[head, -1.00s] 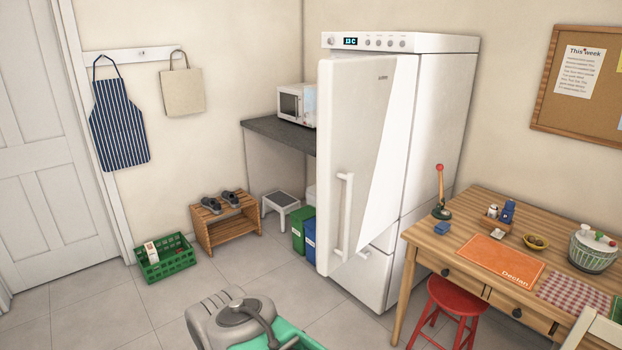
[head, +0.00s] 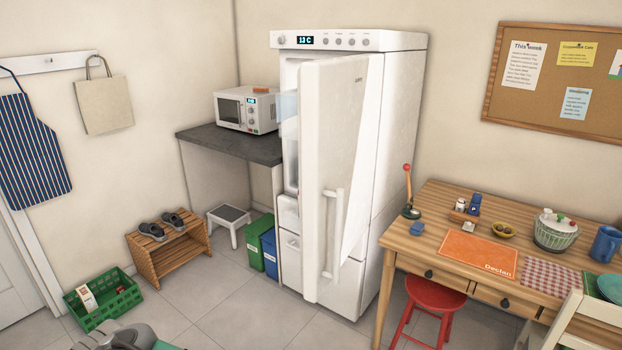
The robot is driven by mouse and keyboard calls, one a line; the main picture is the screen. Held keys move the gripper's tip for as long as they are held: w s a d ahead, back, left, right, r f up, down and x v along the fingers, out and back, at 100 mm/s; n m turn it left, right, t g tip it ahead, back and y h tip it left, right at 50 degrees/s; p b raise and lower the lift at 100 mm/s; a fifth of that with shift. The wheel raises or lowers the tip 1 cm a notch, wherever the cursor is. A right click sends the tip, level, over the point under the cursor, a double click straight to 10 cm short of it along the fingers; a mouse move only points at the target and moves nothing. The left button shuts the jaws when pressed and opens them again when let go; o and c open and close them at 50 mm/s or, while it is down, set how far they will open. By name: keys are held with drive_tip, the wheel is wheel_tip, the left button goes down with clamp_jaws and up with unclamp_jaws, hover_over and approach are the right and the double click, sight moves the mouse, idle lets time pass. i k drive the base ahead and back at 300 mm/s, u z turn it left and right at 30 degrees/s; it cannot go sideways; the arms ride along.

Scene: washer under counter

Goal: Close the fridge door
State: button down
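The white fridge (head: 400,150) stands against the back wall, with a display and knobs along its top front. Its upper door (head: 325,130) stands open, swung out toward me and hinged on the right side. Inner shelves and drawers show in the gap to the left of the door. A long white vertical handle (head: 332,232) is on the door's outer face. Below, the lower front of the fridge looks shut, though the open door partly hides it. My gripper is not in view.
A wooden table (head: 425,252) with a red stool (head: 430,298) stands right of the fridge. Green (head: 255,242) and blue bins stand to its left, below a counter (head: 232,143) with a microwave (head: 247,111). A green crate (head: 103,300) is at lower left. The floor before the fridge is clear.

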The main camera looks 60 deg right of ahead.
sight(340, 99)
drive_tip(key=z, duration=0.3)
drive_tip(key=i, duration=0.75)
drive_tip(key=z, duration=1.25)
drive_tip(key=i, duration=0.55)
drive_tip(key=z, duration=0.6)
